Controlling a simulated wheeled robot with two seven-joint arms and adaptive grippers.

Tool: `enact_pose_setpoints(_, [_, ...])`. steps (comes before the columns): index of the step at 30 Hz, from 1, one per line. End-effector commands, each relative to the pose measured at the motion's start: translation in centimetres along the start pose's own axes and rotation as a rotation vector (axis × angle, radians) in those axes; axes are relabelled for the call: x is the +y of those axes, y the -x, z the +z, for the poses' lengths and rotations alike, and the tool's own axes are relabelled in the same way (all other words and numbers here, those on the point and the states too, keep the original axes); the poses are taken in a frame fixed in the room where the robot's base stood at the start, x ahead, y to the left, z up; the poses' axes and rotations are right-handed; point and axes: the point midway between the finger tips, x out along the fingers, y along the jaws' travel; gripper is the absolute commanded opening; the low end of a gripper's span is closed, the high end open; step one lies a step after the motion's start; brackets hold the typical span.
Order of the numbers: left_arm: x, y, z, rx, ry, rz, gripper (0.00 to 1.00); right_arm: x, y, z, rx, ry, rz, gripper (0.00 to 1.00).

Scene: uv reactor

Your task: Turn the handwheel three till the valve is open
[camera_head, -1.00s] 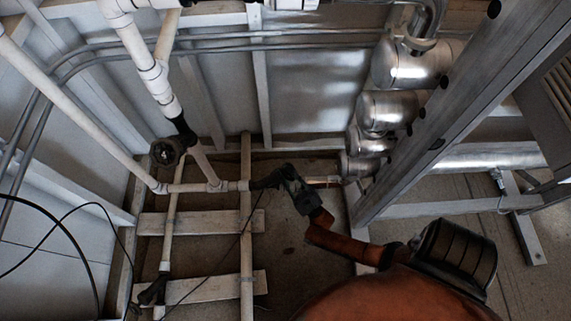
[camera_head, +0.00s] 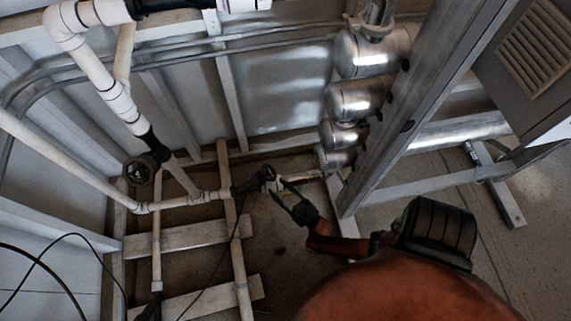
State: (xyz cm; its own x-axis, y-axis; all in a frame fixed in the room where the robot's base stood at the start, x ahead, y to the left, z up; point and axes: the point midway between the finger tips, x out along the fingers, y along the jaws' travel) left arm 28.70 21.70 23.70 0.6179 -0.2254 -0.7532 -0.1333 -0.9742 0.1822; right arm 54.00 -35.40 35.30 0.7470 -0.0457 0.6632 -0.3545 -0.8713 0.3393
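Black handwheels sit on the white pipework. One handwheel (camera_head: 138,171) shows nearly face-on at the left, by an upright pipe. A black valve (camera_head: 250,183) sits at the right end of the low horizontal pipe, with a small wheel-like part at its right end. Another black valve (camera_head: 150,306) is cut off at the lower left. I cannot tell which is number three. My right gripper (camera_head: 276,189) is at the right end of the middle valve, its fingers spread and pointing up-left. I cannot tell whether they touch it. My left gripper is not in view.
Shiny metal cylinders (camera_head: 357,101) and a grey metal beam (camera_head: 430,95) stand to the right of my gripper. White beams (camera_head: 188,238) cross the floor below the pipes. Black cables (camera_head: 60,262) hang at the left. Bare floor lies below the gripper.

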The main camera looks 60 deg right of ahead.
Motion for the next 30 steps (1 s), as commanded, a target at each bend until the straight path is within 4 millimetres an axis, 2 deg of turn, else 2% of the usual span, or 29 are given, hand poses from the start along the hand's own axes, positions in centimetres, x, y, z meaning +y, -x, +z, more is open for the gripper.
enact_pose_setpoints(3, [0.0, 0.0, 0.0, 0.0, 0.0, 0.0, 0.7, -0.1, 1.9, 0.0, -0.001, 0.0, -0.001, 0.31])
enact_pose_setpoints(9, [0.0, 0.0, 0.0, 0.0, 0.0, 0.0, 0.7, -0.1, 3.4, 0.0, 0.0, -0.001, 0.0, 0.31])
enact_pose_setpoints(20, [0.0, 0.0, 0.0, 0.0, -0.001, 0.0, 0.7, -0.1, 3.8, 0.0, 0.0, -0.001, 0.0, 0.31])
enact_pose_setpoints(23, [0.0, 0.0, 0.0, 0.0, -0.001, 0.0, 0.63, -0.1, 3.9, 0.0, -0.007, -0.006, -0.006, 0.31])
enact_pose_setpoints(25, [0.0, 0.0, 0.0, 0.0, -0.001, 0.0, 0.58, -0.4, 4.2, 0.3, -0.034, -0.021, -0.024, 0.31])
enact_pose_setpoints(30, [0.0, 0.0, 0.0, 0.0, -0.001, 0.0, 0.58, -2.7, 6.5, 1.3, -0.21, -0.124, -0.145, 0.31])
